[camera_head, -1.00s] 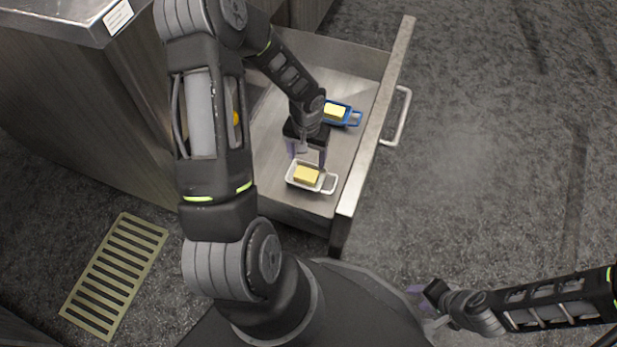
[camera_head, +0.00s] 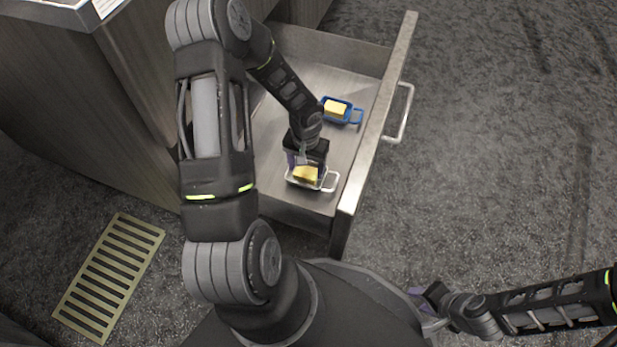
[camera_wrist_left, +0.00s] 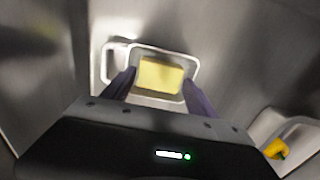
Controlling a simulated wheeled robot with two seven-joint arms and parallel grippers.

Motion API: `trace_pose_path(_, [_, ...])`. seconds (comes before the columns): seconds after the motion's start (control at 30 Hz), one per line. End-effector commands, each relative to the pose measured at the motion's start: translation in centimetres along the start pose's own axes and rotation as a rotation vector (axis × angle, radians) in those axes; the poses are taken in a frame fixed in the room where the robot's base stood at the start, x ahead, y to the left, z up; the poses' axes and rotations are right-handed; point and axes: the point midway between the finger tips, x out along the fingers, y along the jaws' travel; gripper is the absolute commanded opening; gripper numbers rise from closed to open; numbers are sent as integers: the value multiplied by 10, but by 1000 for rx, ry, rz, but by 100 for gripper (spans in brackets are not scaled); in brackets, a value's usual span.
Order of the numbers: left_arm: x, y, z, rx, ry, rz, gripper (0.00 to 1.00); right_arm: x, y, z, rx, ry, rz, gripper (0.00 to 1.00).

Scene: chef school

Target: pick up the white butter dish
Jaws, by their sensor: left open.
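The white butter dish (camera_head: 329,181) with a yellow block of butter (camera_head: 305,174) sits in the open drawer, near its front-right corner. It also shows in the left wrist view (camera_wrist_left: 121,51), its handle at the left and the butter (camera_wrist_left: 161,75) in the middle. My left gripper (camera_head: 305,168) is open over the dish. In the wrist view its two purple fingertips (camera_wrist_left: 160,88) stand on either side of the butter; whether they touch the dish I cannot tell. My right gripper (camera_head: 425,303) is low at the right, away from the drawer.
A blue butter dish (camera_head: 354,118) with butter lies farther back in the drawer. The drawer's front wall (camera_head: 378,120) has a metal handle (camera_head: 404,112). In the wrist view a pale container with something yellow (camera_wrist_left: 277,148) is at the right. The floor right of the drawer is clear.

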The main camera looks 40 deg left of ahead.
Motion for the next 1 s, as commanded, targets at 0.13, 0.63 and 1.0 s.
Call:
trace_pose_path(0.13, [12,0,0,1,1,1,67,6,2,-1,0,3,0,36])
trace_pose_path(0.63, [11,0,0,1,1,1,67,5,1,-1,0,4,0,36])
trace_pose_path(1.0, [11,0,0,0,1,1,44,5,1,-1,0,4,0,36])
